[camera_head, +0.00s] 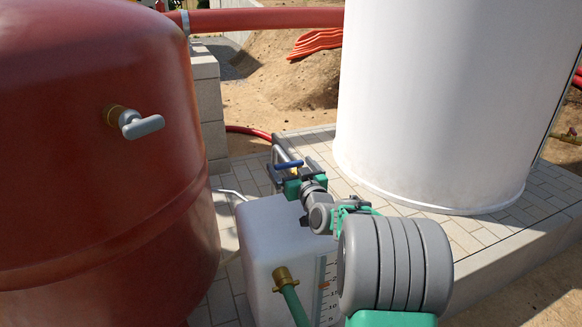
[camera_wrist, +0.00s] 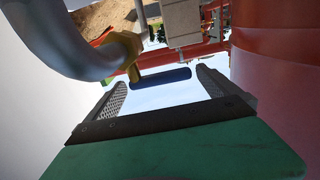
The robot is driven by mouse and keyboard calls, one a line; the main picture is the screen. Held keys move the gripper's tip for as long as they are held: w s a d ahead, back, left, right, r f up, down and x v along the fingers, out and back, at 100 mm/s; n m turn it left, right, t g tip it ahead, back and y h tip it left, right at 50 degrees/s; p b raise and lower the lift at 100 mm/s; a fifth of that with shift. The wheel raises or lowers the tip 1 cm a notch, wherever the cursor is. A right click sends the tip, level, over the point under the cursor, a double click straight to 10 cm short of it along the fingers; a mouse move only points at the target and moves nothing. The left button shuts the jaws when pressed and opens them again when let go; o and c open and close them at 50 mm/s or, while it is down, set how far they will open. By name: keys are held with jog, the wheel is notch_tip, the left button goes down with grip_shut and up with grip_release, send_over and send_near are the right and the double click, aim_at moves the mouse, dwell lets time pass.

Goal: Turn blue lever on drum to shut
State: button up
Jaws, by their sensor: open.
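In the wrist view the blue lever (camera_wrist: 160,77) lies crosswise between the two fingertips of my gripper (camera_wrist: 161,82). The fingers are apart, with a gap visible at each end of the lever, and I see no clear contact. A yellow brass fitting (camera_wrist: 125,48) on a thick grey pipe (camera_wrist: 55,40) sits beside the lever. The lever's mount is partly hidden.
A large red tank (camera_head: 90,200) with a grey-handled tap (camera_head: 140,126) stands at left. A white container (camera_head: 262,232) with a green hose (camera_head: 294,305) is below my arm. A tall white tank (camera_head: 430,100) stands behind on the paved ledge (camera_head: 480,235).

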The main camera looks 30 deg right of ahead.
jog(key=s+p, duration=0.1)
jog(key=s, duration=0.6)
jog(key=shift+s+a, duration=0.3)
jog(key=shift+a, duration=0.05)
